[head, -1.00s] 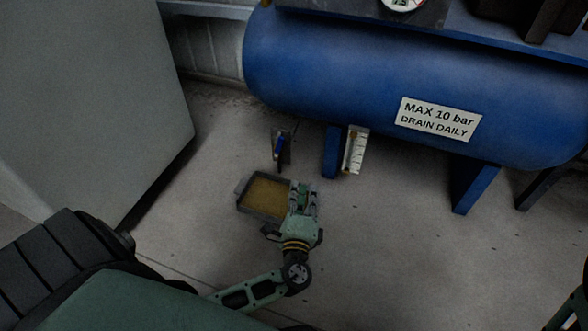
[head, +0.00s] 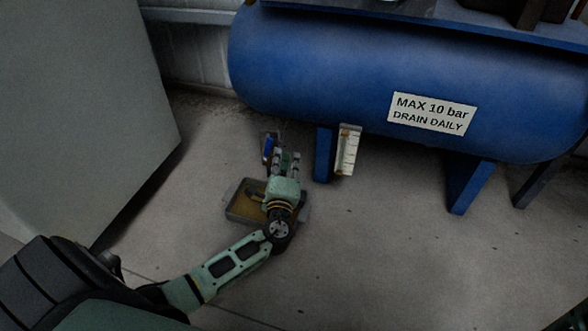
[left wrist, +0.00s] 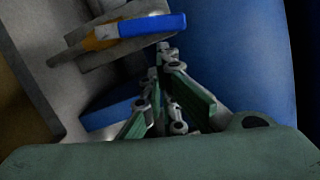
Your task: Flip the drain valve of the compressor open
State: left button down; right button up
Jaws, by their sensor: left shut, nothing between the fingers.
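The compressor's blue tank (head: 320,70) fills the upper right of the head view, with a white label reading MAX 10 bar, DRAIN DAILY. The drain valve's blue lever (head: 267,148) shows below the tank's left end, just beyond and left of my left gripper (head: 287,158). In the left wrist view the blue lever (left wrist: 152,25) lies across the top, with a brass-coloured part at its left end. My left gripper (left wrist: 160,52) is shut and empty there, its fingertips a little below the lever; I cannot tell whether they touch. My right gripper is not in view.
A drip tray (head: 238,207) with brownish contents sits on the floor under my left gripper. A blue tank leg (head: 324,155) and a white scale plate (head: 347,150) stand to the right. A grey cabinet (head: 85,110) is at left.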

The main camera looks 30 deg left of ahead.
aim_at(268, 147)
pick_arm(q)
jog(key=shift+a, duration=0.25)
jog(key=shift+r, duration=0.1)
jog(key=n, duration=0.1)
jog(key=a+r+n+p, duration=0.1)
jog(key=n, duration=0.1)
jog(key=shift+s+a+r+g, duration=0.2)
jog(key=shift+s+r+g, duration=0.05)
jog(key=shift+r+g, duration=0.15)
